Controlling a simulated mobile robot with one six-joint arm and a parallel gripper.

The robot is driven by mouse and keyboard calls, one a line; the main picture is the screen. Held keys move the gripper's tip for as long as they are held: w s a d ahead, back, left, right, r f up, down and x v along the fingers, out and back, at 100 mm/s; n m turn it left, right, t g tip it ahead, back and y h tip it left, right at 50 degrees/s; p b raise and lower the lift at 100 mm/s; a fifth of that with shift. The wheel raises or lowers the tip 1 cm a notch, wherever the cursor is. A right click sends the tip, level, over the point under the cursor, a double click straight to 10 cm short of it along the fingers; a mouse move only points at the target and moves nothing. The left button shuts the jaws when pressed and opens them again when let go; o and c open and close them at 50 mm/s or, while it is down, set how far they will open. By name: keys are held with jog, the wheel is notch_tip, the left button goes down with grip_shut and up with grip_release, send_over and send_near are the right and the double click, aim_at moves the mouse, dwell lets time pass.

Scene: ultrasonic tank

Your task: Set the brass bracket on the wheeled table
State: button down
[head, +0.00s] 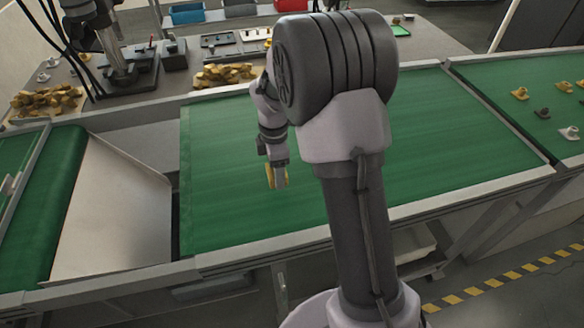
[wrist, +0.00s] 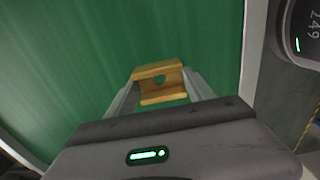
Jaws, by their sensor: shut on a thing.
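In the head view my gripper (head: 277,178) hangs over the green conveyor belt, left of my upper arm, with a yellow edge of the bracket (head: 259,184) showing. The bracket appears to be above the belt, but its exact height is hard to judge. I cannot make out the wheeled table for certain in either view.
The green belt (head: 225,215) is bare around my gripper. A sloped metal plate (head: 115,215) lies to its left. Brass parts (head: 222,76) are piled on the back bench. A few small parts (head: 520,93) lie on the right belt. Striped floor tape (head: 490,284) runs at lower right.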

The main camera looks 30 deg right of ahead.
jog(key=shift+w+d, duration=0.25)
jog(key=shift+d, duration=0.35)
jog(key=shift+w+d, duration=0.2)
jog(key=shift+d, duration=0.4)
jog(key=f, duration=0.1)
jog(key=f+b, duration=0.1)
jog(key=d+f+b, duration=0.1)
jog(key=f, duration=0.1)
jog(key=shift+w, duration=0.25)
jog(key=shift+r, duration=0.15)
jog(key=shift+c, duration=1.9)
grip_release()
